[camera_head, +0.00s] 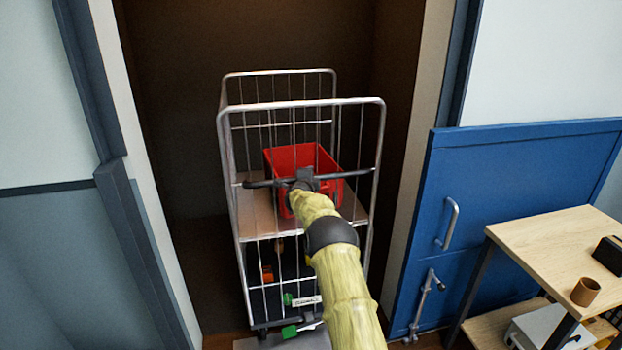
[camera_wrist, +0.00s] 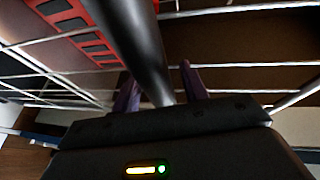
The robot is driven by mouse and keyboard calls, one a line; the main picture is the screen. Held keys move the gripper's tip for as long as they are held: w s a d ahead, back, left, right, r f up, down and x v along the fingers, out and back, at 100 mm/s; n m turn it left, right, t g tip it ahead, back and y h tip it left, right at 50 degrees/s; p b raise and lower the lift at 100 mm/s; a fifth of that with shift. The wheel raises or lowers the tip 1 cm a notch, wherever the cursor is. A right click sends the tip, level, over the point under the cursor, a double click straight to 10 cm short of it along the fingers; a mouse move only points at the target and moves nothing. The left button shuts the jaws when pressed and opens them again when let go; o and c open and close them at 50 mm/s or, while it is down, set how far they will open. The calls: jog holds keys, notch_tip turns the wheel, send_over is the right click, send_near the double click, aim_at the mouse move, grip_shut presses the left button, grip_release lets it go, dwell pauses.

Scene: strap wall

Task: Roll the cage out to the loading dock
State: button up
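The cage (camera_head: 228,190) is a tall grey wire roll cage standing upright in a dark recess. A dark horizontal handle bar (camera_head: 352,173) crosses its near side; it also shows in the wrist view (camera_wrist: 140,45). My gripper (camera_head: 303,178) is at the middle of this bar. In the wrist view my gripper (camera_wrist: 160,86) has its two purple fingers on either side of the bar, with a gap showing on the right, so it looks open around it. A red crate (camera_head: 308,157) sits on the cage's wooden shelf (camera_head: 262,221). The cage's wheels are hidden.
Door posts (camera_head: 140,190) and (camera_head: 415,150) flank the cage closely. A blue panel with handles (camera_head: 432,150) stands right. A wooden table (camera_head: 545,245) with a brown cup (camera_head: 585,291) is at the front right. Green tags (camera_head: 290,331) show low on the cage.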

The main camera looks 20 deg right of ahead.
jog(key=shift+s, duration=0.15)
jog(key=b+v, duration=0.4)
jog(key=v, duration=1.3)
jog(key=shift+s+a, duration=0.1)
jog(key=shift+a, duration=0.1)
